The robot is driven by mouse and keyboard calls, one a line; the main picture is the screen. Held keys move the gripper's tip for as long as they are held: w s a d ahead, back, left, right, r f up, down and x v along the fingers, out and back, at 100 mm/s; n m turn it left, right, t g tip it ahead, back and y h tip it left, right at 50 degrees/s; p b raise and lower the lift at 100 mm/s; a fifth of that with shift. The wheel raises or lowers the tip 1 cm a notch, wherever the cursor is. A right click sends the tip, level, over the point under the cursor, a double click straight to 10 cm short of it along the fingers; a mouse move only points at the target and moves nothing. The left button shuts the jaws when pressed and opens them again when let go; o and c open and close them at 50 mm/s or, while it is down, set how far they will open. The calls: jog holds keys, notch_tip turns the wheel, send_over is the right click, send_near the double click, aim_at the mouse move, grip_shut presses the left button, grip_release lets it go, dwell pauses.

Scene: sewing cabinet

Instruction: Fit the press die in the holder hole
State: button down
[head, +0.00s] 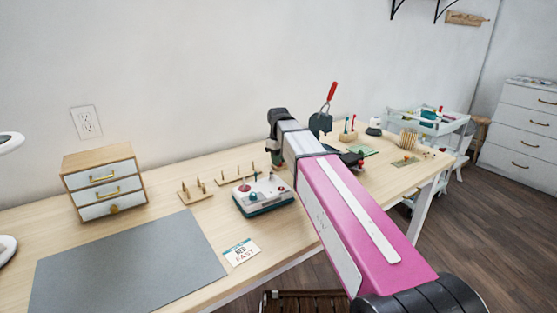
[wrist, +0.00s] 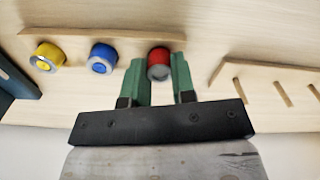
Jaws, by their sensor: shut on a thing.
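In the wrist view, my gripper (wrist: 158,60) has its two green fingers on either side of a red press die (wrist: 159,64), shut on it. The die has a dark grey end facing the camera. It lies over the edge of a pale wooden holder strip (wrist: 130,37); I cannot tell whether it sits in a hole. A blue die (wrist: 103,58) and a yellow die (wrist: 47,56) with grey ends stand in a row along the same strip, left of my fingers. In the head view my arm hides the gripper and the red die.
A wooden rack (wrist: 262,69) with slanted pegs is to the right in the wrist view, and a dark blue object (wrist: 14,85) is at left. In the head view, a small machine (head: 263,196), a drawer box (head: 104,182) and a grey mat (head: 130,268) are on the table.

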jog(key=shift+f, duration=0.2)
dwell(0.6)
jog(key=c, duration=0.9)
grip_release()
jog(key=shift+o, duration=0.2)
jog(key=shift+r, duration=0.1)
notch_tip(320, 180, up, 11)
jog(key=shift+f, duration=0.2)
